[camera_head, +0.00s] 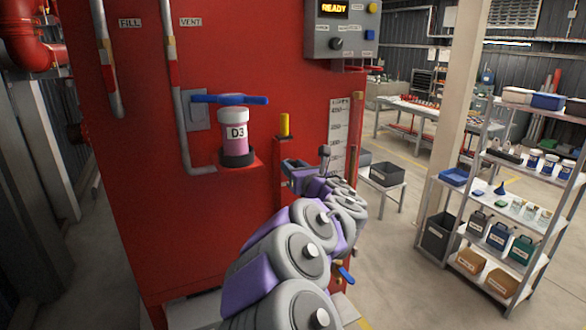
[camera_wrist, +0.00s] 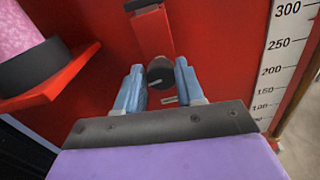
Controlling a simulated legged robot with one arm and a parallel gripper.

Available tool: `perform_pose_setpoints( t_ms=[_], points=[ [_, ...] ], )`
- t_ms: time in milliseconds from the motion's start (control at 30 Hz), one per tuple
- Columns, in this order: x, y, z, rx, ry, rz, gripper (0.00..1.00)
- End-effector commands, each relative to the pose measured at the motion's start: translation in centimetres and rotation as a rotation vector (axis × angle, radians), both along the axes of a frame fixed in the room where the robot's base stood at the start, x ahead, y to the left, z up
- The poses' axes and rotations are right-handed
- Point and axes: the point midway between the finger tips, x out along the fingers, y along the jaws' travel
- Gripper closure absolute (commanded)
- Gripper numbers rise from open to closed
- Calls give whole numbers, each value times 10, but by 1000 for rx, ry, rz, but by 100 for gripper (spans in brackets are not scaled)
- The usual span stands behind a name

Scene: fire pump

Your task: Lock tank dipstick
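A yellow upright handle (camera_head: 284,125), probably of the dipstick, stands atop a red bracket (camera_head: 292,150) on the red tank. My gripper (camera_head: 296,166) is just below it, in front of the tank face. In the wrist view, the bracket (camera_wrist: 152,32) reaches down to a round black knob (camera_wrist: 160,72) with a light mark. My gripper's two blue-grey fingers (camera_wrist: 160,80) stand apart, one on each side of this knob. They are very close to it; contact is unclear. A small label (camera_wrist: 170,99) shows below the knob. The knob cannot be made out in the head view.
A pink container marked D3 (camera_head: 234,135) stands on a red shelf left of the gripper, with a blue lever (camera_head: 230,99) above. A level scale (camera_head: 338,130) is right of the bracket. A control box (camera_head: 342,30) reads READY. A stocked shelf rack (camera_head: 500,200) stands far right.

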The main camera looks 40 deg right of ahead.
Motion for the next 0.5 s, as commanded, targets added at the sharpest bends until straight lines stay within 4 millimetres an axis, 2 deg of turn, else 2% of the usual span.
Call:
perform_pose_setpoints(
  t_ms=[33,233,500],
  points=[
    [2,3,0,-2,2,8,77],
    [3,2,-1,-1,2,5,95],
    [3,2,-2,28,-3,6,96]
  ],
)
